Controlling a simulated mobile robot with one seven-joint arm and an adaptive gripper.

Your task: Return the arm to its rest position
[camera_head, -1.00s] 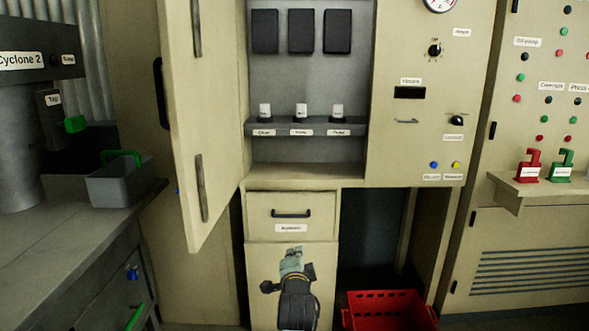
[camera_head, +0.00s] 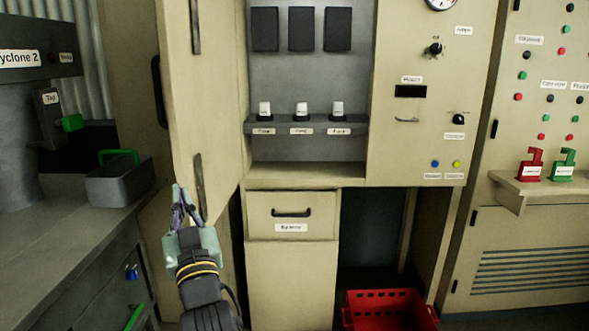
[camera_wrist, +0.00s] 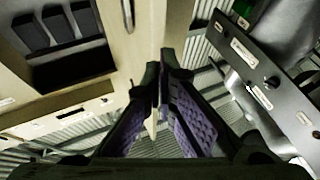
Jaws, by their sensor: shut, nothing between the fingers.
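My gripper (camera_head: 181,193) is in the lower left-centre of the head view, pointing up and away, in front of the lower part of the open cabinet door (camera_head: 205,120). Its fingers are shut and empty. In the wrist view my gripper (camera_wrist: 160,72) shows dark fingers with purple pads meeting near the tips, with the door's edge beyond them. I cannot tell whether the fingertips touch the door. My forearm comes up from the bottom edge of the head view.
The open cabinet holds three white-topped switches on a shelf (camera_head: 306,125). Below are a drawer (camera_head: 291,215) and a red crate (camera_head: 388,308). At left, a grey bin (camera_head: 119,185) stands on a workbench (camera_head: 60,235). Red and green padlock-like pieces (camera_head: 533,165) stand on a right-hand ledge.

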